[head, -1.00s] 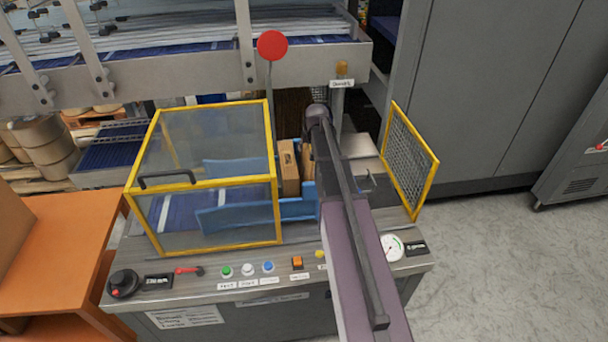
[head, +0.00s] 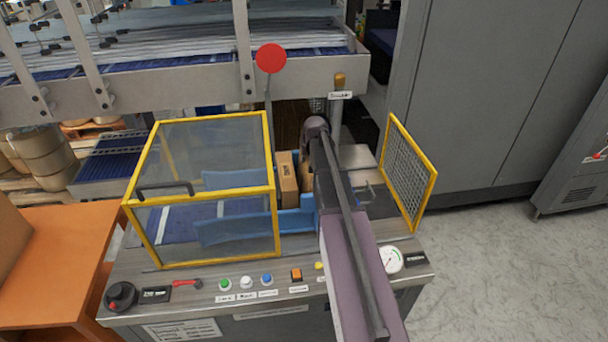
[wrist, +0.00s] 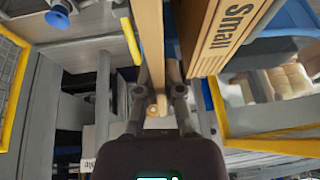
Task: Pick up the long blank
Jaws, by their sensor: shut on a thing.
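A narrow tan cardboard blank (wrist: 150,40) shows nearly edge-on in the wrist view and runs down between the fingers of my gripper (wrist: 160,88). My gripper is shut on it. No printing on this blank faces the camera, so I cannot read its size. Just to its right is a wider brown cardboard piece (wrist: 228,38) printed "Small". In the head view, a brown cardboard piece (head: 288,180) stands upright by the blue guides, and another (head: 306,172) is partly covered by my arm. My gripper is hidden behind my arm there.
A yellow-framed clear guard (head: 205,185) stands left of the cardboard, and an open yellow mesh door (head: 408,172) stands to the right. Blue guide rails (head: 295,218) lie close by. A red disc on a post (head: 271,58) rises behind the guard. Control buttons line the front panel.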

